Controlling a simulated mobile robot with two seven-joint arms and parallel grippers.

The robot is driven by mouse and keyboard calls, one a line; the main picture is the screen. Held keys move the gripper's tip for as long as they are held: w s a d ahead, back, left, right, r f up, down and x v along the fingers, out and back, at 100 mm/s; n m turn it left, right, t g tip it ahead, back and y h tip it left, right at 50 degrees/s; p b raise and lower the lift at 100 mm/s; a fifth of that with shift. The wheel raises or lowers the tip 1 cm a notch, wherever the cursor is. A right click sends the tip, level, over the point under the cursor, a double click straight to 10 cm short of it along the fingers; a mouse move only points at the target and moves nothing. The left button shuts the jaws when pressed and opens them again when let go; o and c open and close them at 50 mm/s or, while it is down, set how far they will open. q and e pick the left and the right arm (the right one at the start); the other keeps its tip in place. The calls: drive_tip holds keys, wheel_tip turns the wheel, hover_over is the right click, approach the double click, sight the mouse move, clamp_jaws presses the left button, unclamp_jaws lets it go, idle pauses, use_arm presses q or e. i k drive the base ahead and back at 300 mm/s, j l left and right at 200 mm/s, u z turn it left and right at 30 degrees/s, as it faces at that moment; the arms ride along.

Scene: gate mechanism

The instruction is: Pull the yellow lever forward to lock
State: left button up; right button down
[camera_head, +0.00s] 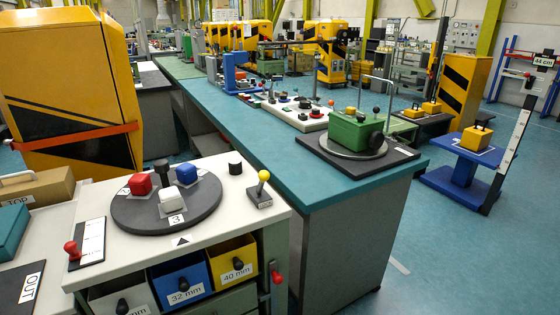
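The yellow lever (263,176) is a yellow ball knob on a short stick. It rises from a small dark base plate (260,198) with a pale label. It stands at the right end of the white-topped workstation (222,229), just right of a dark round turntable (195,217). The stick looks close to upright. Nothing touches the lever. Neither of my grippers is in the head view.
The turntable carries red (140,185), blue (186,174) and white (172,200) blocks. A black knob (235,162) and a red-knobbed lever (72,250) stand nearby. Drawers and a red handle (277,277) are below. A teal bench (300,180) stands behind; floor at right is partly clear.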

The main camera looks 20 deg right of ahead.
sight(264, 176)
drive_tip(key=i+l, duration=0.1)
drive_tip(key=l, duration=0.6)
drive_tip(key=i+l, duration=0.15)
drive_tip(key=l, duration=0.2)
drive_tip(key=l+u, duration=0.75)
drive_tip(key=i+l, duration=0.05)
